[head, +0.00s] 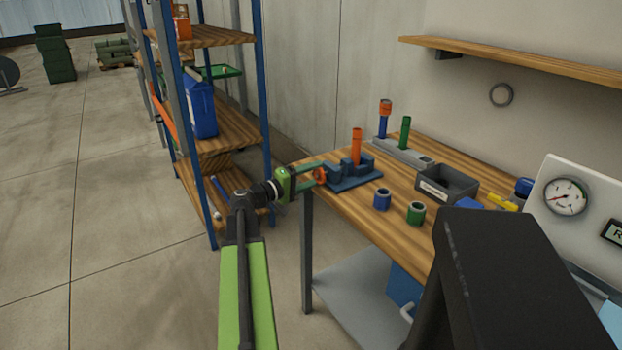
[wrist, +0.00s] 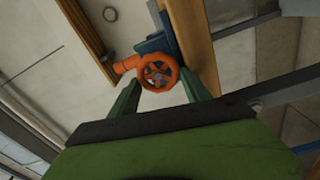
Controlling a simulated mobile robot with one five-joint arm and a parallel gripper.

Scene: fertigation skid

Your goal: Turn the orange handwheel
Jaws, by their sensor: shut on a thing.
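The orange handwheel (wrist: 158,73) is a small spoked wheel seen face-on in the wrist view. It is mounted on a blue fixture (head: 352,181) at the left edge of the wooden workbench. In the head view the handwheel (head: 320,175) is partly hidden by my gripper (head: 319,172). The green fingers of my gripper (wrist: 160,80) are on either side of the wheel's rim, shut on it. An orange upright tube (head: 356,146) rises from the fixture.
On the bench (head: 395,228) are a blue ring (head: 382,200), a green ring (head: 416,212), a grey bin (head: 446,185) and a grey rack (head: 403,150) with upright tubes. A blue-framed shelf (head: 222,127) stands left of the bench, close to my arm.

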